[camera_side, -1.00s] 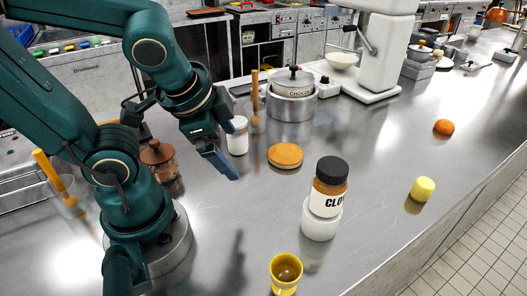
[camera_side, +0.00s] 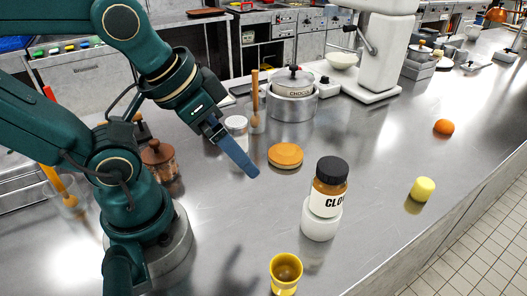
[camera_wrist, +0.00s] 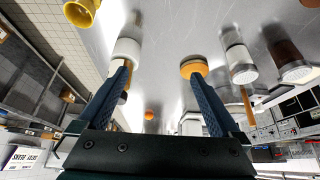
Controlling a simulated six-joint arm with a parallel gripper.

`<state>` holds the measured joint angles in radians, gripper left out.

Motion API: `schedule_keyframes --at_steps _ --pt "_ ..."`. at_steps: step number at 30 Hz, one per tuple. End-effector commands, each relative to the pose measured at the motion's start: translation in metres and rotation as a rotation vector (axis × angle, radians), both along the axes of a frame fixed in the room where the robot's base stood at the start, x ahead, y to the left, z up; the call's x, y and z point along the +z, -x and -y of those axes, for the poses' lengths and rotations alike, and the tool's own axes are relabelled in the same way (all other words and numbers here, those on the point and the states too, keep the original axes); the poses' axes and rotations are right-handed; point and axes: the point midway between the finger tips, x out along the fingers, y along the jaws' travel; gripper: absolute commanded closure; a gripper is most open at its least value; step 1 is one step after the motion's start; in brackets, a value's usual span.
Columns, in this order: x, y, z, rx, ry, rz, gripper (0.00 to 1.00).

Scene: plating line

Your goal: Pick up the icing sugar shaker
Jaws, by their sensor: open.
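The icing sugar shaker (camera_side: 236,126) is a clear jar of white powder standing on the steel counter, partly hidden behind my gripper in the side view. In the wrist view the shaker (camera_wrist: 235,50), with its perforated metal lid, lies right of my right finger, outside the jaws. My gripper (camera_side: 240,158) is open and empty, tilted down above the counter. In the wrist view my gripper (camera_wrist: 160,74) has its two blue fingers spread wide.
A round orange-topped item (camera_side: 285,155) is near the fingertips. A pot (camera_side: 291,105) stands behind. The right counter is mostly clear.

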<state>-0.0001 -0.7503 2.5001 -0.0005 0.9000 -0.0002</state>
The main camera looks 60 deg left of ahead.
Motion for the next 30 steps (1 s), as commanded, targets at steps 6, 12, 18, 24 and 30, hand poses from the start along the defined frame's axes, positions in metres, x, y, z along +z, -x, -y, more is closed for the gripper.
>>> schedule_keyframes --at_steps 6,12,18,24,30 --pt "0.0 0.0 0.0 -0.001 0.0 0.0 0.0" --pt "0.0 0.0 0.0 -0.001 0.0 0.0 0.0" --pt "0.011 -0.001 0.0 0.0 0.0 0.004 0.0" --pt "0.046 -0.001 0.0 -0.001 0.0 0.006 0.0" --pt "0.043 -0.008 -0.025 -0.129 -0.193 -0.13 0.0"
